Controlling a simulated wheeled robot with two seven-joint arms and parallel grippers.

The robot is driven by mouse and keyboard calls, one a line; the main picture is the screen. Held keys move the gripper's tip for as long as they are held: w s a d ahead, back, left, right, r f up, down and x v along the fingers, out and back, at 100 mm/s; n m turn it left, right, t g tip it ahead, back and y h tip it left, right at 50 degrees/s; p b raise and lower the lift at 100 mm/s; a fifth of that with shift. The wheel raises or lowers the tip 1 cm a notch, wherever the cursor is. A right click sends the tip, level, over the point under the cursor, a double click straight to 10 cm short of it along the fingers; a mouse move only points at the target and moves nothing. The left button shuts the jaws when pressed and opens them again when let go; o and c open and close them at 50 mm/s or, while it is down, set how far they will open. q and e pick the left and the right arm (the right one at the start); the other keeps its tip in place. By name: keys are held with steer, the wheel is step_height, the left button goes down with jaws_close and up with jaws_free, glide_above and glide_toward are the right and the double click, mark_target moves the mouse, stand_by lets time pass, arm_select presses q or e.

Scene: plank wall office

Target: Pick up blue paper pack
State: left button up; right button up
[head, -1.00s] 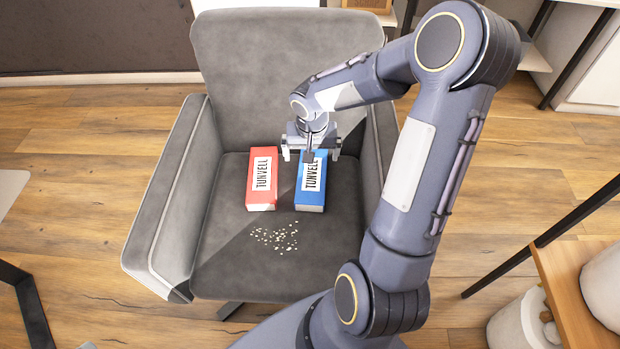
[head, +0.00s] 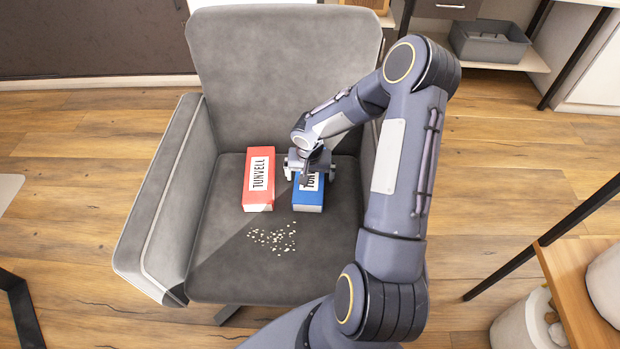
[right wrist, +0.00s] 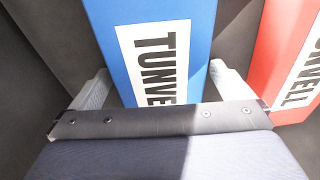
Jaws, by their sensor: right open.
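The blue paper pack (head: 308,199) lies on the grey chair seat, with a white label reading TUNVELL partly hidden by my right gripper. My right gripper (head: 309,172) is open right above the pack's far part, one finger toward each long side. In the right wrist view the blue pack (right wrist: 195,22) runs between the two pale fingers (right wrist: 158,88); I cannot tell how far down they reach beside it. Nothing is held. My left gripper does not show.
A red pack (head: 259,180) with the same label lies just left of the blue one; it also shows in the right wrist view (right wrist: 272,60). Small pale bits (head: 272,238) are scattered on the seat in front. The grey armchair (head: 225,255) has raised armrests and a backrest.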

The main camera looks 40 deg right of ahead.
steer(key=shift+c, duration=0.4)
steer(key=shift+r, duration=0.1)
steer(key=c, duration=1.2)
steer(key=shift+c, duration=0.2)
